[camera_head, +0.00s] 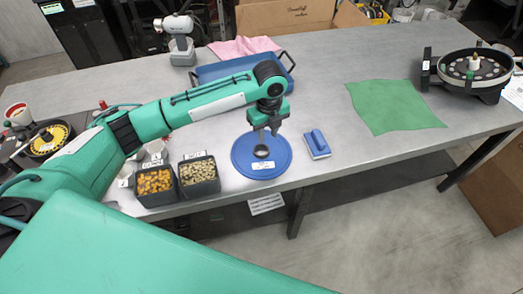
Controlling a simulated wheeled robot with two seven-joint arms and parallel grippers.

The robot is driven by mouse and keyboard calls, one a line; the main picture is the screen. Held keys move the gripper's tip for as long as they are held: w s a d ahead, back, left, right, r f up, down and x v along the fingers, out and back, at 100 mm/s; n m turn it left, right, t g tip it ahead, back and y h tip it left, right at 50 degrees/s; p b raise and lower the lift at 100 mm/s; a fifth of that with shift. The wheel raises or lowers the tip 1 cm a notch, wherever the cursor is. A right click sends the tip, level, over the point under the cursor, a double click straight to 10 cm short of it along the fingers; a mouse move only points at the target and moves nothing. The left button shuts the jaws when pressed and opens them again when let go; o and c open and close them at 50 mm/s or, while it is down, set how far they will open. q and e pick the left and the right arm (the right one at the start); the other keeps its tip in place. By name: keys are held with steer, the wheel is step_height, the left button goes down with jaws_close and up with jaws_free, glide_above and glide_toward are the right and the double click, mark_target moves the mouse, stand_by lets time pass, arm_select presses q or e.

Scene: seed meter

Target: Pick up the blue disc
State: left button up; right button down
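The blue disc (243,158) lies flat on the grey table near its front edge, with a dark round hub (261,151) in its middle and a white label on its front part. My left gripper (267,134) points down over the disc, just above and behind the hub. Its two fingers look spread with a small gap and nothing between them; they hide a little of the disc's back part. I cannot tell whether a fingertip touches the disc. My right gripper is not in view.
Two dark bins, of orange pieces (154,181) and pale seeds (198,170), stand left of the disc. A blue block with a handle (317,146) lies close on its right. Behind is a blue tray (213,73). A green cloth (392,106) and a round seed meter (472,71) are right.

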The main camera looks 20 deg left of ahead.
mark_target(267, 147)
arm_select(q)
steer(key=shift+f+p, duration=1)
steer(key=shift+f, duration=1.9)
jaws_close()
